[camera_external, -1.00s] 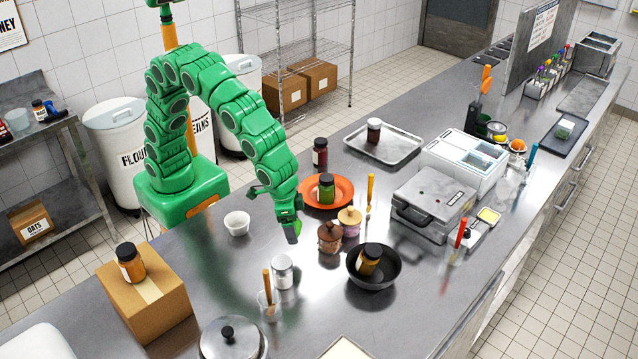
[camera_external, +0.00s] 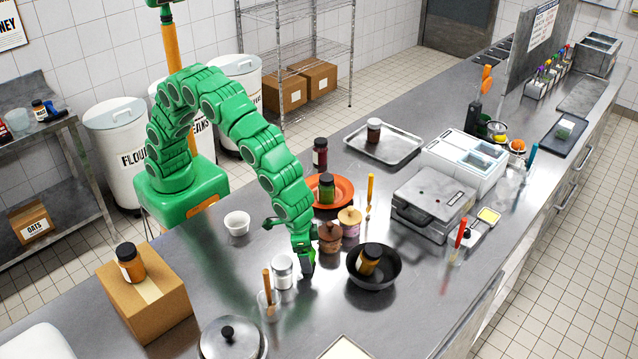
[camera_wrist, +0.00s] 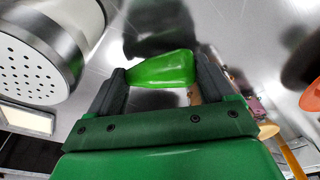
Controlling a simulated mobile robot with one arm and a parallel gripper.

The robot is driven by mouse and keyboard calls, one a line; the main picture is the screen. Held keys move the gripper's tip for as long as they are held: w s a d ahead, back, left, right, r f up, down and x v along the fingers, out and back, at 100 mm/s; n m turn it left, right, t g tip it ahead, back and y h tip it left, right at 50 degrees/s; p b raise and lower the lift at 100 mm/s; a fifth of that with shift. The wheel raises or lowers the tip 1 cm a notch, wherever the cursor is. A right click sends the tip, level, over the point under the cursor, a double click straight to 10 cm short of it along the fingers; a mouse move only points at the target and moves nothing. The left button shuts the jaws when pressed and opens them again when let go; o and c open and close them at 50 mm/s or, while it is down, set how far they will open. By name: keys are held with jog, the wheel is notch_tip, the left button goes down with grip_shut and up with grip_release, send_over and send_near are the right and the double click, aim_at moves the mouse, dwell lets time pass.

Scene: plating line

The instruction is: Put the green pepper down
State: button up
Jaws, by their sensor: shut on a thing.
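The green pepper (camera_wrist: 162,70) is a glossy bright green piece between the two dark fingers of my gripper (camera_wrist: 158,88) in the wrist view. My gripper is shut on it. In the external view my gripper (camera_external: 307,268) points down low over the steel counter (camera_external: 215,290), between the shaker and the black pan. The pepper does not show clearly there; the arm and fingers hide it. I cannot tell whether the pepper touches the counter.
A silver shaker (camera_external: 282,272) stands close left of my gripper, and also in the wrist view (camera_wrist: 40,60). A black pan (camera_external: 374,278) holding a jar is close right. Counter in front of my gripper is clear.

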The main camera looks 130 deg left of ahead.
jog(key=shift+f, duration=0.55)
jog(key=o, duration=1)
jog(key=shift+r, duration=0.1)
